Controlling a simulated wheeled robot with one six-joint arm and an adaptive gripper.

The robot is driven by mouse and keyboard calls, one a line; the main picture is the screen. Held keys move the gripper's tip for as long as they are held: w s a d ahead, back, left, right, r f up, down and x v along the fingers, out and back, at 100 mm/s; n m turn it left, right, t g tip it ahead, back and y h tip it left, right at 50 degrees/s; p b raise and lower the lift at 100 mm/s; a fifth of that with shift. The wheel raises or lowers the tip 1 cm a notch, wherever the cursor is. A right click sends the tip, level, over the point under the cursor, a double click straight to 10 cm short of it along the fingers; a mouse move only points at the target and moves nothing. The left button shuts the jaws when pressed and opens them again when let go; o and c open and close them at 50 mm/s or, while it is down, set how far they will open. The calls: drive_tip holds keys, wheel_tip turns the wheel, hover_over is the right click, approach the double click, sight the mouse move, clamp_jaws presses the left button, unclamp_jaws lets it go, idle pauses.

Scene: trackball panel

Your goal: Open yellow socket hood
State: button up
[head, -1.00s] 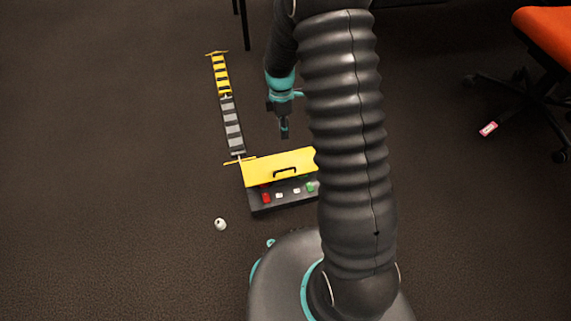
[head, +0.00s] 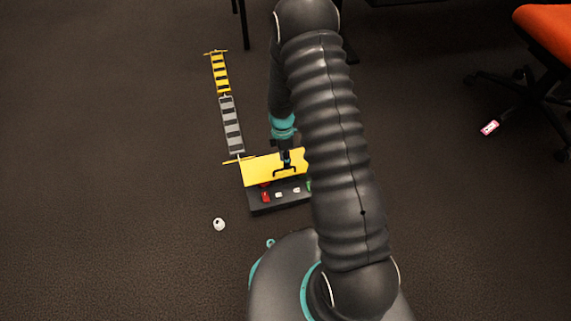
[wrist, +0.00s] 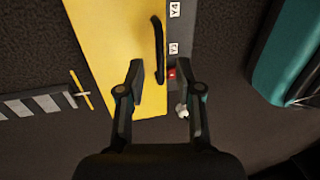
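The yellow hood (head: 258,172) lies over the back part of a dark panel box (head: 265,205), with a black bar handle (head: 284,172) on its top. My gripper (head: 286,160) is just above the hood near the handle. In the wrist view my gripper (wrist: 166,80) is open, its two fingers spread with nothing held between them. The handle (wrist: 158,50) runs along the hood's edge (wrist: 110,40), ahead of the gap between the fingers. Whether the fingers touch the hood cannot be told. My arm hides the right end of the hood and panel.
Red and white buttons (head: 266,197) show on the panel front. A strip with yellow and grey steps (head: 231,125) lies at the back left. A white ball (head: 218,224) is on the floor. An orange chair (head: 545,40) stands at the right. The left floor is clear.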

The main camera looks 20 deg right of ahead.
drive_tip(key=shift+s+f, duration=0.2)
drive_tip(key=shift+f, duration=0.95)
clamp_jaws()
